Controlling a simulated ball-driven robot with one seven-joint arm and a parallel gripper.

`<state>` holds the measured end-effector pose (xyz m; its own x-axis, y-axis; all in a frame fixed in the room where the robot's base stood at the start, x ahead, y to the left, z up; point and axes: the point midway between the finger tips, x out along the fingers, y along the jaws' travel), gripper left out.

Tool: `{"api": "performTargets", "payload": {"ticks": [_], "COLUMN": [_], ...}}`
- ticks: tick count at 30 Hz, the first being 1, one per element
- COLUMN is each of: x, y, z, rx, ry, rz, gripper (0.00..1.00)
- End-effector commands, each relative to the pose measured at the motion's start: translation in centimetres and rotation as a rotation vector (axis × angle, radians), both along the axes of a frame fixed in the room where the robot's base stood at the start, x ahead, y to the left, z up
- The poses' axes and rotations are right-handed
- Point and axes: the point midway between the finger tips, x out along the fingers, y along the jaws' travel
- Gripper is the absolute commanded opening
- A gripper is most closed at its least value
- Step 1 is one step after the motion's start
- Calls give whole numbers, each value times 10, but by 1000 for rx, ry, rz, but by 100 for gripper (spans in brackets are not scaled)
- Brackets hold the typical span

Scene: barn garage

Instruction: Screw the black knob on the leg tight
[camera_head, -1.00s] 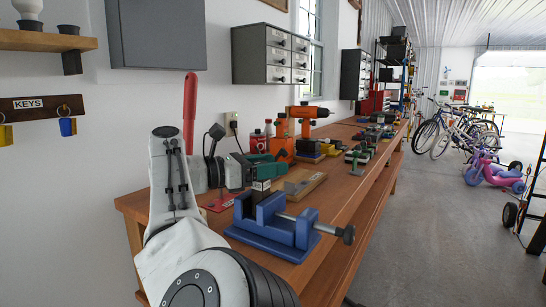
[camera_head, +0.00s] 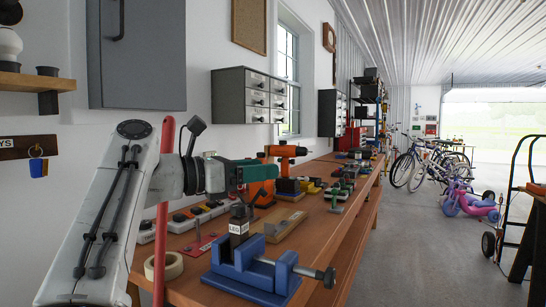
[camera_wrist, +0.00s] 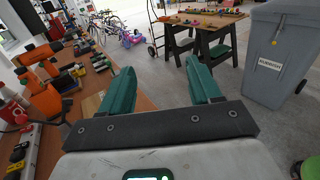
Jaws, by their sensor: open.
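A dark leg with a white label (camera_head: 239,227) stands upright in the jaws of the blue vise (camera_head: 262,276) on the wooden bench. A black part (camera_head: 239,210), likely the knob, shows at the top of the leg; its seating cannot be told. My gripper (camera_head: 270,170) has green fingers pointing right, level, above the leg and apart from it. In the wrist view my gripper (camera_wrist: 160,82) is open, with nothing between its fingers. The leg, knob and vise do not show in the wrist view.
A roll of tape (camera_head: 164,267) lies left of the vise. A wooden block (camera_head: 279,224) and an orange drill (camera_head: 284,152) stand behind it. A red upright bar (camera_head: 163,210) is beside my arm. Drawers (camera_head: 250,95) hang above the bench.

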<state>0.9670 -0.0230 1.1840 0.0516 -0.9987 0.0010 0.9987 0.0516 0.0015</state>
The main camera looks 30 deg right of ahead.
Motion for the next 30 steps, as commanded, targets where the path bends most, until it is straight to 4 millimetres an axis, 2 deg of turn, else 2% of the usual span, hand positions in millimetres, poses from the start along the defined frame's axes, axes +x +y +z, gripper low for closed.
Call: {"api": "performTargets", "payload": {"ticks": [16, 22, 30], "x": [-70, -80, -81], "y": [2, 2, 2], "z": [29, 34, 35], "rx": [1, 0, 0], "ry": [-1, 1, 2], "rz": [-1, 0, 0], "gripper": [63, 63, 63]}}
